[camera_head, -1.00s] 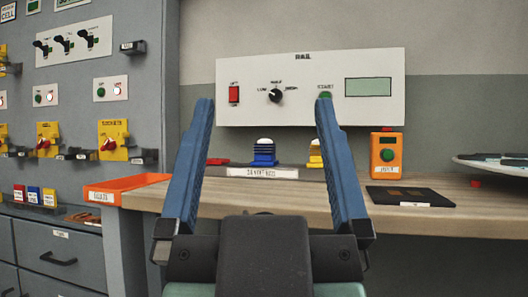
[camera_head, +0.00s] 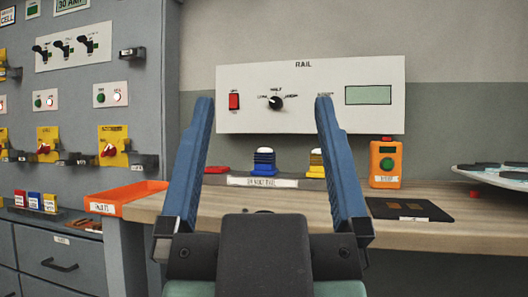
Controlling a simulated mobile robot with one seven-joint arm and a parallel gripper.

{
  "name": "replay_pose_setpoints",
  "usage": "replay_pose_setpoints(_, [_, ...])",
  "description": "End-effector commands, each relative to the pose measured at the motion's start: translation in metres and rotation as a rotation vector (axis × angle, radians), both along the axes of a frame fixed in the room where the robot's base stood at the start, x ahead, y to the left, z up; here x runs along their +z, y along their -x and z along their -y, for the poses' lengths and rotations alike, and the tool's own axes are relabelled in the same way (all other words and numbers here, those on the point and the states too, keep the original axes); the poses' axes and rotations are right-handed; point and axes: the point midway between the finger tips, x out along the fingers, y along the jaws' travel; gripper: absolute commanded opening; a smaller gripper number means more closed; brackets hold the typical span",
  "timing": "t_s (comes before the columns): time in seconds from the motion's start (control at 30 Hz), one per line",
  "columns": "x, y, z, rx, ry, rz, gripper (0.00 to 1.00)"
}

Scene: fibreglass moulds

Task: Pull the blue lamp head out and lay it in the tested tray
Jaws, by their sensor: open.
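My gripper (camera_head: 264,105) is open and empty. Its two blue fingers reach up the picture, and the lamp head shows between them, apart from both and farther back. An orange tray (camera_head: 112,206) with a white label lies at the bench's left end. A flat black pad or tray (camera_head: 390,208) with a small label lies at the right. I cannot read either label clearly enough to tell which is the tested tray.
A yellow lamp head (camera_head: 316,170) stands right of the blue one, partly behind my right finger. A red piece (camera_head: 216,169) lies at the rail's left. An orange tester (camera_head: 385,165) stands at the right. A white panel (camera_head: 300,75) is behind.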

Motion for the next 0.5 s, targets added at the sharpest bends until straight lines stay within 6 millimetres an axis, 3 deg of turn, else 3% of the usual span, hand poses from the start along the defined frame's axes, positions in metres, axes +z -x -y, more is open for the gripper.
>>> replay_pose_setpoints(0.03, [0.026, 0.000, 0.000, 0.000, 0.000, 0.001, 0.95])
replay_pose_setpoints(0.5, [0.189, 0.000, 0.000, 0.001, 0.000, 0.001, 0.95])
